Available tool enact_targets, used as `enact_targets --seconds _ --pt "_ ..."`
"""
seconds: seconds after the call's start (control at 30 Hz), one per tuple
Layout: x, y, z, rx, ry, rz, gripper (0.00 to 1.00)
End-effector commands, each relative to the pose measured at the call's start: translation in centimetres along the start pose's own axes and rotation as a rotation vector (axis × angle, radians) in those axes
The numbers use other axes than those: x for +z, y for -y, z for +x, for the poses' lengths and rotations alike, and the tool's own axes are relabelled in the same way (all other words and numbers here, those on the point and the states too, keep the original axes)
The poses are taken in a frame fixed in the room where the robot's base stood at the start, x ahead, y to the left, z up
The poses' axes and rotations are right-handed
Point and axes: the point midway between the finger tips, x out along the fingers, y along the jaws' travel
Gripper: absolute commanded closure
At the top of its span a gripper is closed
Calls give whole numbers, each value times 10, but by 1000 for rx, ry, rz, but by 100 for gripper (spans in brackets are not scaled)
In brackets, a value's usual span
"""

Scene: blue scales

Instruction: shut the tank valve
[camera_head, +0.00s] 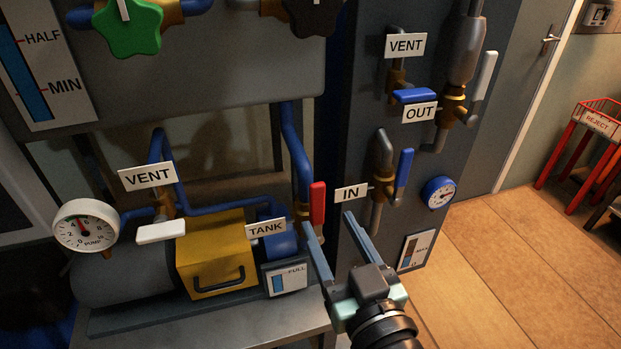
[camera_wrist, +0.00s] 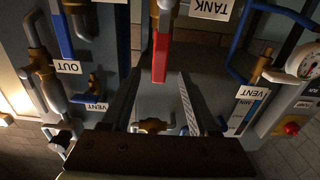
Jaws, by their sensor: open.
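The tank valve has a red lever (camera_head: 317,203) beside the TANK label (camera_head: 266,229), on a brass body where the blue pipe comes down. The lever stands upright, roughly in line with the pipe. My gripper (camera_head: 328,222) is open, its two fingers pointing up toward the lever from below right. In the wrist view, which is upside down, the red lever (camera_wrist: 160,58) shows between the two finger lines, near the tips. Whether the fingers touch it cannot be told. The TANK label (camera_wrist: 211,9) also shows there.
To the right are the IN label (camera_head: 351,193), a blue lever (camera_head: 403,168) and a blue gauge (camera_head: 438,192). To the left are a white lever (camera_head: 161,232), a pump gauge (camera_head: 86,226) and a yellow box (camera_head: 212,255).

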Motion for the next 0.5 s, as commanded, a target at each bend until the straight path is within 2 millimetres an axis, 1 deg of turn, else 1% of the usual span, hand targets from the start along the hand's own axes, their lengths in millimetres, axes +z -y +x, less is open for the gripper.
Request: enact_targets --seconds 0.03,0.1,0.3,0.4,0.5 --pt "-3 1 13 -5 -1 0 40" --pt "-3 1 28 -4 -1 0 40" --pt "-2 1 68 -2 0 0 40" --pt "-2 1 82 -2 -1 1 40" --pt "-1 1 91 -2 1 0 40"
